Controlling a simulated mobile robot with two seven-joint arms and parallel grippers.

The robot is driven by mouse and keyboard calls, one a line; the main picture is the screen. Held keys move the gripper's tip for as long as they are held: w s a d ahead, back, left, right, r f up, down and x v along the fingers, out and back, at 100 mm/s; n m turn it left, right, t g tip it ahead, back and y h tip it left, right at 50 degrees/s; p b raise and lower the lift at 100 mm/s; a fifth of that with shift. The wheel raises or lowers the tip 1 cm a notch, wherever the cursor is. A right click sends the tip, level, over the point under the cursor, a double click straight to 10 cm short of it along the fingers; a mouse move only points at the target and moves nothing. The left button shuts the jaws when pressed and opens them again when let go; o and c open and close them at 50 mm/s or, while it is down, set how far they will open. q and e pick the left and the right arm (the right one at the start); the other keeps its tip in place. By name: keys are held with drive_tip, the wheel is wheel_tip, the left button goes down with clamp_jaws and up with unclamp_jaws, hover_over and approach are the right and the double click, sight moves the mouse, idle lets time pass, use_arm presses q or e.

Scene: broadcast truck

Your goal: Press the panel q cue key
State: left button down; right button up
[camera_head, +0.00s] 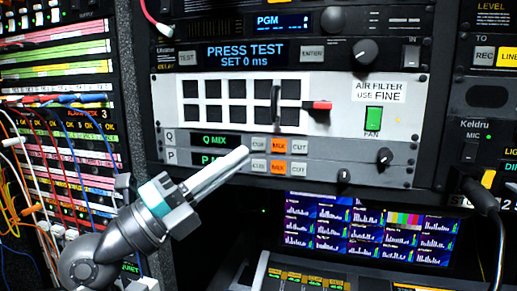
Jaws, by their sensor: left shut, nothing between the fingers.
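Panel Q (215,141) is a thin grey strip with a green-lit display, below the large white panel. Its small pale cue key (259,144) sits right of the display, left of an orange MIX key (278,145) and a pale CUT key (299,146). Panel P (170,156) lies directly below with a matching row; its cue key (258,166) also shows. My left gripper (243,152) is shut and empty. Its tip appears just left of and slightly below panel Q's cue key, covering part of panel P's display. I cannot tell whether it touches. My right gripper is not in view.
A knob (384,157) sticks out to the right.

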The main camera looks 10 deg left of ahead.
sight(259, 144)
use_arm(q)
drive_tip(key=w, duration=0.5)
drive_tip(key=shift+w+d+b, duration=0.15)
drive_tip(key=shift+w+b, duration=0.1)
drive_tip(key=shift+b, duration=0.05)
drive_tip(key=shift+w, duration=0.15)
idle(1.7)
drive_tip(key=shift+w, duration=0.25)
drive_tip(key=shift+w+p, duration=0.35)
idle(0.5)
drive_tip(key=shift+s, duration=0.15)
drive_tip(key=shift+s+p, duration=0.45)
drive_tip(key=shift+s, duration=0.2)
